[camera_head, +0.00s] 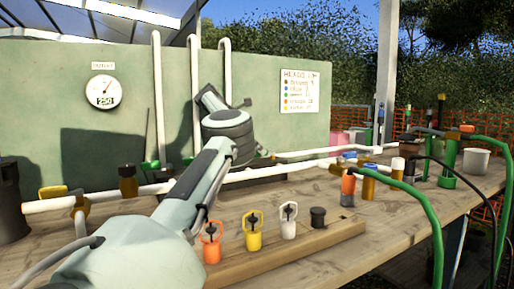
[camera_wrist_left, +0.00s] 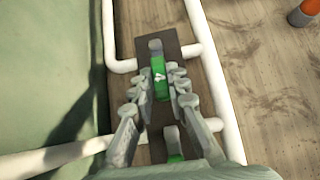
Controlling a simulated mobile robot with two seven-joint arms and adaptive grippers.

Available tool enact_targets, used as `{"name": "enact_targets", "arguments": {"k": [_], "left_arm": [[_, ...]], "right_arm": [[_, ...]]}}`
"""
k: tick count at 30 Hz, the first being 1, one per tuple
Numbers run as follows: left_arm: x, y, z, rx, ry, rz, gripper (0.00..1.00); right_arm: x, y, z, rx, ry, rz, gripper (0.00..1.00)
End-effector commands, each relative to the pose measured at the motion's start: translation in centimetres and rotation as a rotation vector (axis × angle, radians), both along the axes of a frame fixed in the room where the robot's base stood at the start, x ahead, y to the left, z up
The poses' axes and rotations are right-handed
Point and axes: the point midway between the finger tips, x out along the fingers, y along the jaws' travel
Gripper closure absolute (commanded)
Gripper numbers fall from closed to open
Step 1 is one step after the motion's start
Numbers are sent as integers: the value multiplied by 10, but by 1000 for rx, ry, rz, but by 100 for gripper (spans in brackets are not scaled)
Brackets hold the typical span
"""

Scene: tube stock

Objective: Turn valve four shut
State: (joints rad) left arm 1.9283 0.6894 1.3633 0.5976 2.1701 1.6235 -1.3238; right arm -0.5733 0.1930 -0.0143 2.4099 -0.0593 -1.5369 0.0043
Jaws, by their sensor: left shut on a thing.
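My left gripper (camera_wrist_left: 158,96) has its fingers on both sides of a green valve handle (camera_wrist_left: 159,78) and is shut on it. The handle sits on a dark block (camera_wrist_left: 180,52) between white pipes. A second green part (camera_wrist_left: 172,142) shows lower down, partly hidden by the gripper. In the head view my left forearm and wrist hide most of the fingers and the held handle. No number four is readable on any valve. My right gripper is in neither view.
A gauge (camera_head: 103,92) and a sign with coloured dots (camera_head: 299,91) are on the green panel. Orange, yellow and white tagged pieces (camera_head: 251,232) stand on a wooden strip in front. Green hoses (camera_head: 433,215) and a white bucket (camera_head: 476,160) are at right.

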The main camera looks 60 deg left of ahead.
Motion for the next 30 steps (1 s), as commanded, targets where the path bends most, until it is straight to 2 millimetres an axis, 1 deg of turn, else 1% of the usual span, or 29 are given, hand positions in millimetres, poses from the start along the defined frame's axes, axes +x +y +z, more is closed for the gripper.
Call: {"name": "enact_targets", "arguments": {"k": [8, 9, 14, 23, 26, 30], "left_arm": [[0, 1, 0, 4, 0, -1, 100], [0, 1, 0, 4, 0, -1, 84], [0, 1, 0, 3, -1, 0, 64], [-1, 0, 1, 2, -1, 1, 64], [-5, 1, 6, 2, -3, 1, 64], [-21, 3, 23, 1, -5, 3, 64]], "right_arm": [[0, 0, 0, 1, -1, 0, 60], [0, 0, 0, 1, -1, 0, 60], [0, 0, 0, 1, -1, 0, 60], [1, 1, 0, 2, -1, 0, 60], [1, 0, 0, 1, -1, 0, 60], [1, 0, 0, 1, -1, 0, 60]]}}
